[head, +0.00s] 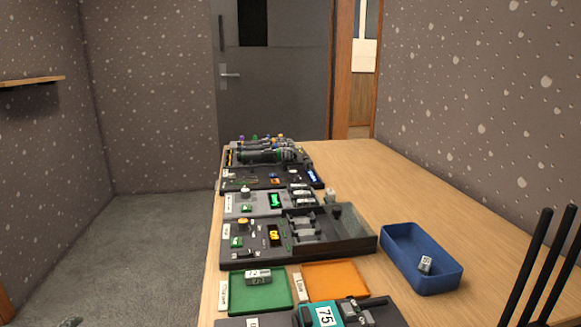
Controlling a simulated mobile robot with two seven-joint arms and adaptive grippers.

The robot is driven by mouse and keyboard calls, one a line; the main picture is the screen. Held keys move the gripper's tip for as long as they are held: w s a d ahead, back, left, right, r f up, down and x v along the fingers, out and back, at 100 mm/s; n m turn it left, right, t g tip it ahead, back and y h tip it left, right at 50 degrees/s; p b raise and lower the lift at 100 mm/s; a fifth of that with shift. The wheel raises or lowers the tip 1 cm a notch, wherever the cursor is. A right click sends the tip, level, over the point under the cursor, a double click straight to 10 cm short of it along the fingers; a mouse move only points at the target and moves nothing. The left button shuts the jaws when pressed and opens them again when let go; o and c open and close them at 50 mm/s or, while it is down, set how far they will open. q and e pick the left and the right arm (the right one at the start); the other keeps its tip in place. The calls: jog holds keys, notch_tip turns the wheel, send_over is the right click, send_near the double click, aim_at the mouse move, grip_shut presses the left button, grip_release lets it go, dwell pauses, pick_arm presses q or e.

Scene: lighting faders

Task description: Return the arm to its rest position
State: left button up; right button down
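Neither of my grippers can be made out in the head view. The lighting equipment stands along the left side of a long wooden table (430,190). A console with a lit yellow display (274,235) and an orange knob (242,221) sits mid-table. Behind it is a similar unit with a lit green display (276,200). At the near edge, a dark unit with a teal block marked 75 (325,314) is partly cut off by the frame.
A green pad (250,297) carries a grey numbered block (257,276). An orange pad (330,285) is beside it. A blue tray (404,278) holds another numbered block (425,264). Dark rods (535,270) rise at the near right. The table's far right is clear.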

pick_arm(q)
jog(key=s+a+f+n+g+y, duration=0.1)
jog(key=s+a+f+n+g, duration=0.15)
jog(key=s, duration=0.35)
jog(key=s+a+f+n+g+y, duration=0.1)
jog(key=s+a+f+n+g, duration=0.15)
jog(key=s, duration=0.35)
jog(key=s+d+f+n+g+h, duration=0.1)
jog(key=s+d+f+n+h, duration=0.1)
jog(key=d+f, duration=0.2)
jog(key=s+d+f+n+h, duration=0.2)
jog(key=d+f, duration=0.3)
jog(key=d, duration=0.6)
jog(key=s+d+f+n+g+h, duration=0.1)
jog(key=s+d+f+n+h, duration=0.1)
jog(key=d, duration=0.6)
notch_tip(320, 180, down, 2)
jog(key=shift+s+d+f+g+p, duration=0.2)
jog(key=shift+s+f+g+p, duration=0.1)
jog(key=shift+s+p, duration=0.2)
pick_arm(e)
jog(key=shift+f, duration=0.65)
